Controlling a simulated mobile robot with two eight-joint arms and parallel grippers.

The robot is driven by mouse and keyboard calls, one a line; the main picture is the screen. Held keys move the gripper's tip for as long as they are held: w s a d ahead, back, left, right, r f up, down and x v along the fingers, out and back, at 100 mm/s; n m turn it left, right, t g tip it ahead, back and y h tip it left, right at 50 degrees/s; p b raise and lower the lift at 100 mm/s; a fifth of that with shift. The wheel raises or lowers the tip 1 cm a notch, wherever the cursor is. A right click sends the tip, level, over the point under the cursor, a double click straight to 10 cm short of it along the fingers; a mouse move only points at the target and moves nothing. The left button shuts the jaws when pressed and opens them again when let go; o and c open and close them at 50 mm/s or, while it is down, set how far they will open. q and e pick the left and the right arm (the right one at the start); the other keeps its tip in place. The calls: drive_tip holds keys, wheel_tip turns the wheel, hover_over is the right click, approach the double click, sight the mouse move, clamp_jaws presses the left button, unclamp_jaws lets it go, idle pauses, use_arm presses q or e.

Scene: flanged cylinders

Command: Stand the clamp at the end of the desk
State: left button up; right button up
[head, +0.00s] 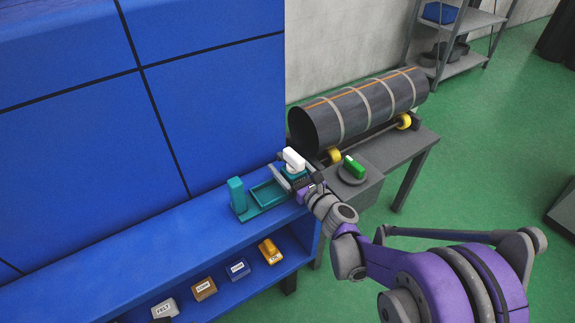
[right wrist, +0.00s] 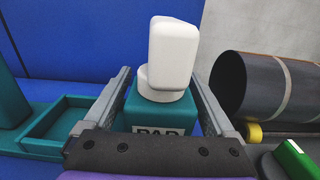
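A teal block with a white knob-like top (head: 293,160) stands upright at the right end of the blue desk (head: 190,252). It shows large in the right wrist view (right wrist: 165,100), with a partly hidden label starting "PA". No other thing here looks plainly like a clamp; I cannot tell whether this is it. My right gripper (head: 296,174) is at this block, one finger on each side. In the right wrist view the gripper (right wrist: 163,85) has narrow gaps between fingers and block, so it looks open around it. My left gripper is not in view.
A teal tray (head: 262,205) with an upright teal post (head: 237,195) sits left of the block. Labelled blocks (head: 237,268) lie on the lower shelf. A dark pipe (head: 360,105) rests on yellow rollers on a grey table (head: 400,148), beside a green switch (head: 353,167).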

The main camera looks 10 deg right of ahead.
drive_tip(key=shift+o, duration=0.2)
drive_tip(key=shift+r, duration=0.1)
drive_tip(key=shift+s+r, duration=0.1)
drive_tip(key=v, duration=1.2)
drive_tip(key=s+a+n+g, duration=0.1)
drive_tip(key=n, duration=0.1)
drive_tip(key=s+a+f+n+g+y, duration=0.1)
drive_tip(key=a+n, duration=0.1)
drive_tip(key=n, duration=0.1)
drive_tip(key=s+a+n+g, duration=0.1)
drive_tip(key=a+n, duration=0.1)
drive_tip(key=n, duration=0.1)
drive_tip(key=shift+s+a+f+g, duration=0.1)
drive_tip(key=shift+a+f+g, duration=0.05)
drive_tip(key=shift+f+g, duration=0.15)
drive_tip(key=s+a+f+n+g+h, duration=0.1)
drive_tip(key=s+f+n+g, duration=0.2)
drive_tip(key=s+n, duration=0.4)
drive_tip(key=s+a+f+n+g+h, duration=0.1)
drive_tip(key=s+f+n+g+h, duration=0.15)
drive_tip(key=s+n, duration=0.4)
drive_tip(key=s+d+f+n+g+h, duration=0.2)
drive_tip(key=s+d+n, duration=0.3)
drive_tip(key=n, duration=0.5)
drive_tip(key=shift+s+d+g+h, duration=0.15)
drive_tip(key=shift+d+g+h, duration=0.4)
drive_tip(key=shift+d+h, duration=0.3)
drive_tip(key=shift+n, duration=0.25)
